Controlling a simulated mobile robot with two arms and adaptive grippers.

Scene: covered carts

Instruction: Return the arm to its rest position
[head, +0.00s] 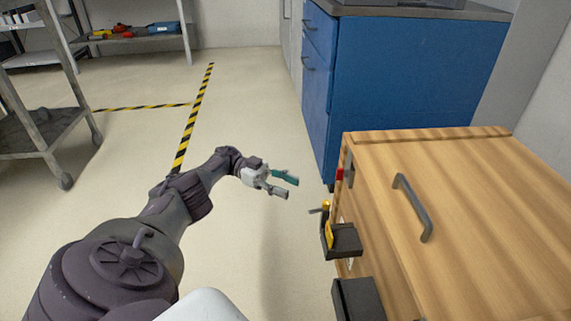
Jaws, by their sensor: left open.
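My left arm comes in from the lower left and reaches forward over the floor. My left gripper (284,185) is open, with its two fingers apart and nothing between them. One finger looks teal and the other grey. The gripper is left of the wooden cart, apart from it. My right gripper is not in view.
A wooden covered cart (465,205) with a dark handle (412,207) on its lid stands at the right. Small black holders (342,241) stick out from its left side. A blue cabinet (415,85) stands behind it. A metal cart (40,130) is at the left. Floor between is clear.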

